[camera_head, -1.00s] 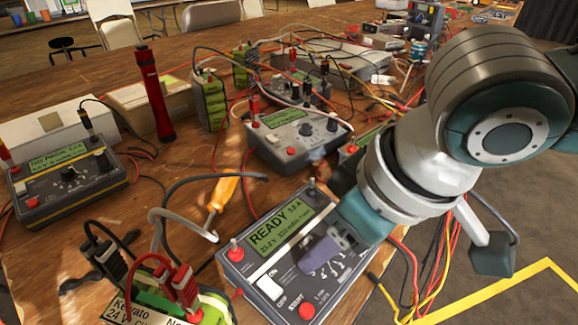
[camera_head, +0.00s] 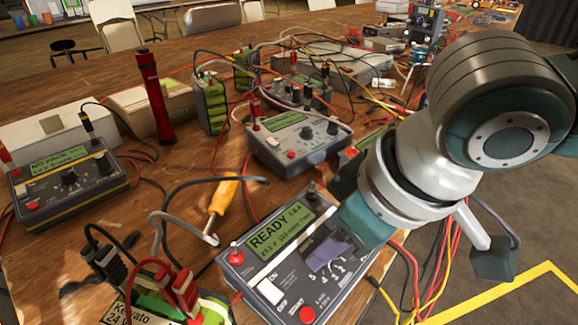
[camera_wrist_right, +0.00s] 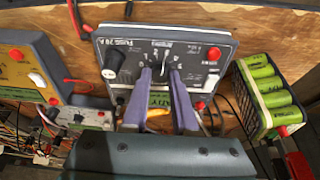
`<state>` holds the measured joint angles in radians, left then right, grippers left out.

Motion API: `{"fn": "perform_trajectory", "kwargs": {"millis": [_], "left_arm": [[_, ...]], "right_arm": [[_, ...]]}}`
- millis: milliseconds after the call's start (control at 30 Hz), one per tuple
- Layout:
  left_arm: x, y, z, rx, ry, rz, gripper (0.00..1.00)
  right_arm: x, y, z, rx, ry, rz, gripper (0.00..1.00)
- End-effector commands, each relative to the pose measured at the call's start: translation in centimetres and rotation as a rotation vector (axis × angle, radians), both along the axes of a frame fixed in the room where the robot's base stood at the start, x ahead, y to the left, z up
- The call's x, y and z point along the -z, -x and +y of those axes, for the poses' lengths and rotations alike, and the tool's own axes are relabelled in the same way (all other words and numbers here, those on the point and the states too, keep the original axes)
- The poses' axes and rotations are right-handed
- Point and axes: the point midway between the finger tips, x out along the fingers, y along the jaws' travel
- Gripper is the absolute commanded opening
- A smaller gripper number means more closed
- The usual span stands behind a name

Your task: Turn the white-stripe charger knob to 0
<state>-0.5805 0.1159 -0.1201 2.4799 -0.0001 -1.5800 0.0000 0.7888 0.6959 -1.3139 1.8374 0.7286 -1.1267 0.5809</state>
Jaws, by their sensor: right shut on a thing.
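The white-stripe charger (camera_head: 300,258) lies at the near middle of the table. Its green display reads READY, with small figures beside it, and a white stripe runs across its face. My right gripper (camera_head: 325,262) reaches down onto the charger's dial, and its purple fingers cover most of the knob. In the wrist view the knob (camera_wrist_right: 159,62) shows between the two fingers, which are shut on its sides. The exact pointer position is hard to tell. The red START button (camera_head: 307,314) and white switch (camera_head: 270,291) are beside the dial. My left gripper is not in view.
A green battery pack (camera_head: 185,308) with red and black plugs stands near left. An orange screwdriver (camera_head: 223,197) and grey cables lie behind the charger. Other chargers stand at left (camera_head: 68,180) and behind (camera_head: 297,142). A red torch (camera_head: 155,97) stands upright.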

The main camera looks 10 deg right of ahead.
Motion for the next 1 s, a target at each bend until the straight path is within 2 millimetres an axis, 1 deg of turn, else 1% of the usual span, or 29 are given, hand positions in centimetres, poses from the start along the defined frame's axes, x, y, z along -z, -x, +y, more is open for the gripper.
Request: {"fn": "perform_trajectory", "kwargs": {"millis": [167,367,567,700,1000], "left_arm": [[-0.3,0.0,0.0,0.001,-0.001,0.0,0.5],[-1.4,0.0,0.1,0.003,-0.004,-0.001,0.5],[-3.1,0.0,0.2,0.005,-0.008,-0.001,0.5],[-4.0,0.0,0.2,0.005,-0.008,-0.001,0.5],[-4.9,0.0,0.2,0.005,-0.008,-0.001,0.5]], "right_arm": [[-0.1,0.0,0.0,-0.015,0.002,0.0,0.0],[-0.3,0.0,-0.1,-0.089,0.014,-0.006,0.0],[-0.4,0.0,-0.1,-0.234,0.035,-0.021,0.0],[-0.3,-0.1,-0.1,-0.362,0.055,-0.034,0.0],[-0.1,-0.2,-0.2,-0.643,0.097,-0.065,0.0]]}}
